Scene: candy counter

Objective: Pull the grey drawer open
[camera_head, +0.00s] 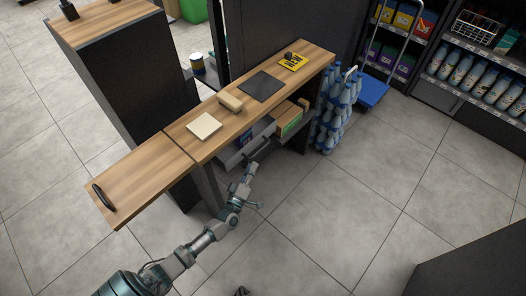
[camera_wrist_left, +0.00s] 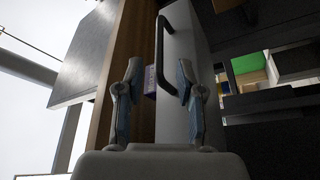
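The grey drawer (camera_head: 231,157) is under the wooden counter top, and a gap with a blue item (camera_head: 246,135) shows behind its front. In the left wrist view the grey drawer front (camera_wrist_left: 178,125) fills the middle, with its black bar handle (camera_wrist_left: 160,55) standing off it. My left gripper (camera_head: 249,168) is at the drawer front. In the wrist view its two fingers (camera_wrist_left: 159,65) are spread apart, with the handle showing between and beyond the tips. Contact with the handle cannot be told. A small dark part at the head view's bottom edge may be my right gripper (camera_head: 241,291).
The counter top (camera_head: 180,160) carries a cream block, a tan item, a dark mat (camera_head: 262,86) and a yellow sign (camera_head: 293,62). Bottles (camera_head: 335,105) stand at the counter's right end. The tiled floor in front is clear.

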